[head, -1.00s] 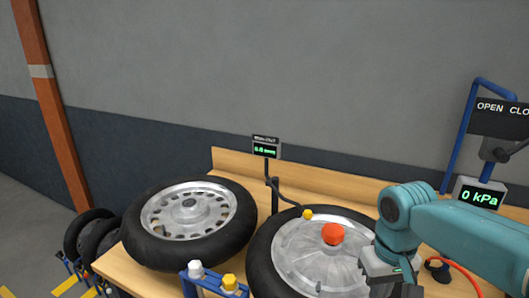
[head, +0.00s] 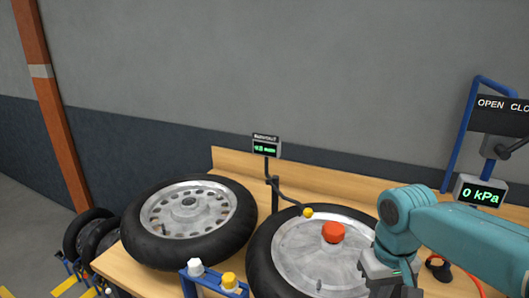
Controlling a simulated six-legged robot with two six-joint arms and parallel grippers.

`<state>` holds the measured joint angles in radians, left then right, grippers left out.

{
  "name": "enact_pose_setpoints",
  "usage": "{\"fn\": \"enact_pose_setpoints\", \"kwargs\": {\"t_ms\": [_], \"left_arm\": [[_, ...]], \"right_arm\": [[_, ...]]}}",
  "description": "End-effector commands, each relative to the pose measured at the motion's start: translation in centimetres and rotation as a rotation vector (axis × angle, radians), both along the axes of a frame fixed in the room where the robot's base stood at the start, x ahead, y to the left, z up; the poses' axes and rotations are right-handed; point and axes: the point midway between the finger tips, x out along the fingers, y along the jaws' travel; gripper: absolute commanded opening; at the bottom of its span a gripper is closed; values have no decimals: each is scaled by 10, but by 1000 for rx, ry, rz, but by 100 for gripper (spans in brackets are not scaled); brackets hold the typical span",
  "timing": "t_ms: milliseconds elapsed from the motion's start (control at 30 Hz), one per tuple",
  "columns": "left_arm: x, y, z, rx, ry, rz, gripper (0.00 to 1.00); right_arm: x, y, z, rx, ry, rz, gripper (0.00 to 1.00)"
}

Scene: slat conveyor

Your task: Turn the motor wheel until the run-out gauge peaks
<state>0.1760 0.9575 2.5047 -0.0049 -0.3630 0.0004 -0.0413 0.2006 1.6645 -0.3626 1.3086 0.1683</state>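The motor wheel (head: 300,255), with a black tyre, a silver disc and a red hub cap (head: 333,232), lies flat on the bench at the lower middle of the head view. The run-out gauge (head: 266,148) is a small grey box on a post behind it, with a green readout too blurred to read surely. Its cable arm ends in a yellow tip (head: 308,212) at the wheel's far edge. My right gripper (head: 392,288) points down over the wheel's right side; its fingers are cut off or hidden, and contact cannot be told. My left gripper is not in view.
A second spoked wheel (head: 180,255) lies at the left of the wooden bench (head: 225,160). A blue rack (head: 205,280) with a white and a yellow cap stands at the front. A 0 kPa display (head: 480,193) and red hose are at right.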

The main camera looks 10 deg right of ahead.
Motion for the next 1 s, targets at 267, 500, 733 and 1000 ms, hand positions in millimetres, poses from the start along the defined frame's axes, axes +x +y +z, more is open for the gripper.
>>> {"fn": "enact_pose_setpoints", "kwargs": {"t_ms": [267, 500, 733, 1000], "left_arm": [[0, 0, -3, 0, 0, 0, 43], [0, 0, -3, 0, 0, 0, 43], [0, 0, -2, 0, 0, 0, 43], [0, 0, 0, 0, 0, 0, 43]], "right_arm": [[0, 1, -5, 0, 1, 1, 0], [0, 18, -5, 0, 2, 3, 0], [0, 34, -5, 0, 2, 2, 0], [0, 53, -5, 0, 1, 3, 0]]}}
